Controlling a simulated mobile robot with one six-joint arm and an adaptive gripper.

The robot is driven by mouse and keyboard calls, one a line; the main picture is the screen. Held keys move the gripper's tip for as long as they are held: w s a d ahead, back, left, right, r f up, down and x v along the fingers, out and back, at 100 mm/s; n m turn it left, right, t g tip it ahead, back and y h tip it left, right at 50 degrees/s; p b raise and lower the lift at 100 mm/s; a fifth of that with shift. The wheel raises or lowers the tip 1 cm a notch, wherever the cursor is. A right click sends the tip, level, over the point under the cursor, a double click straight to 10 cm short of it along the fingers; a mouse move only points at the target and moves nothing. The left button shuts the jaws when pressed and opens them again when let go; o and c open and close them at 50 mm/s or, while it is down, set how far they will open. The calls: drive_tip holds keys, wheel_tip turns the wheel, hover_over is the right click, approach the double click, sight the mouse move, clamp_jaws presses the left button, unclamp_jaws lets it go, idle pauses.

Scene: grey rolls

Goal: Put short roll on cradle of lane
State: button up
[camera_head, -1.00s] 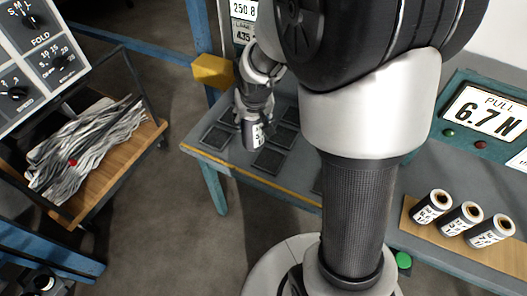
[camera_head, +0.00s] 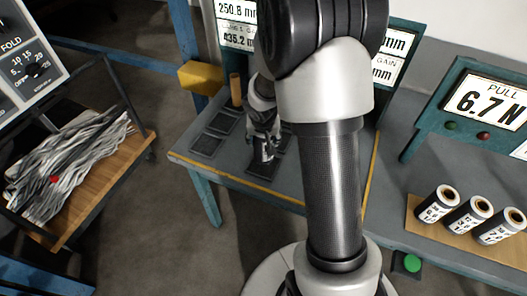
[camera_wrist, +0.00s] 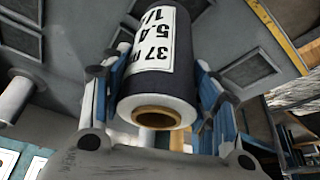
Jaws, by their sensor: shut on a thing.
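My gripper (camera_head: 264,143) is shut on a short roll (camera_wrist: 158,72), black with a white printed label and a tan core. In the wrist view the roll lies between the blue-sided fingers, its cored end facing the camera. In the head view the roll (camera_head: 265,153) is small and partly covered by the gripper, over or near a dark square pad (camera_head: 261,167) on the bench. Other dark pads (camera_head: 205,143) lie to its left. I cannot make out a cradle's shape or whether the roll touches the pad.
A tan post (camera_head: 236,89) and a yellow block (camera_head: 201,77) are behind the gripper. A green-framed display (camera_head: 485,105) stands at the right. A cart (camera_head: 75,205) with striped strips is at the left.

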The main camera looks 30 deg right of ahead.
sight(263, 146)
drive_tip(key=shift+f+b, duration=1.55)
drive_tip(key=shift+f, duration=0.6)
drive_tip(key=shift+f, duration=0.1)
drive_tip(key=shift+f, duration=0.15)
drive_tip(key=o, duration=1.2)
drive_tip(key=shift+o, duration=0.2)
